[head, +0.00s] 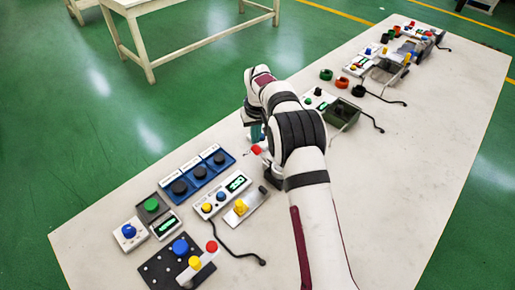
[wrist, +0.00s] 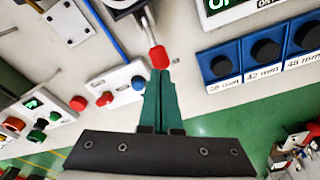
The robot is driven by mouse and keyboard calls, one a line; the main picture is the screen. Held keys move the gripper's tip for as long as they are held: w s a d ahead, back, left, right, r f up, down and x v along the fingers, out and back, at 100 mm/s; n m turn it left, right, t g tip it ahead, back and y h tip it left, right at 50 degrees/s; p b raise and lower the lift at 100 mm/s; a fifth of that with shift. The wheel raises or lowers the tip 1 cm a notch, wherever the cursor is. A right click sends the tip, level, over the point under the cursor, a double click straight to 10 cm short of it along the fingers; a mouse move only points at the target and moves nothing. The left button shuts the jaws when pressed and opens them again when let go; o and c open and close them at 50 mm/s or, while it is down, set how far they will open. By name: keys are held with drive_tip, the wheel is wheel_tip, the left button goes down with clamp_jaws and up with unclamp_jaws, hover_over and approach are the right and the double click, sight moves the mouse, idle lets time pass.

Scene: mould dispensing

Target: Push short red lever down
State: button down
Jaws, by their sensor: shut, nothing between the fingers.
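A short lever with a red knob (head: 256,149) sits on the table beside my gripper in the head view. In the wrist view its red knob (wrist: 159,57) stands at the end of a thin pale shaft (wrist: 149,28). My gripper (wrist: 160,73) has green fingers, shut together and empty. The fingertips are right at the red knob, and I cannot tell whether they touch it. In the head view my gripper (head: 257,132) is partly hidden by my arm, and the lever's base is hidden too.
Blue trays with black discs (head: 197,172) and a white display box (head: 220,194) stand to the left. A black board with coloured knobs (head: 162,268) lies at the front. A white panel with a blue knob (wrist: 118,88) is near my fingers.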

sight(255, 146)
drive_tip(key=shift+w+a+f, duration=0.1)
drive_tip(key=shift+a+f, duration=0.05)
drive_tip(key=shift+f, duration=1.95)
drive_tip(key=shift+r, duration=0.1)
wheel_tip(255, 146, up, 9)
drive_tip(key=shift+f, duration=0.1)
idle(0.4)
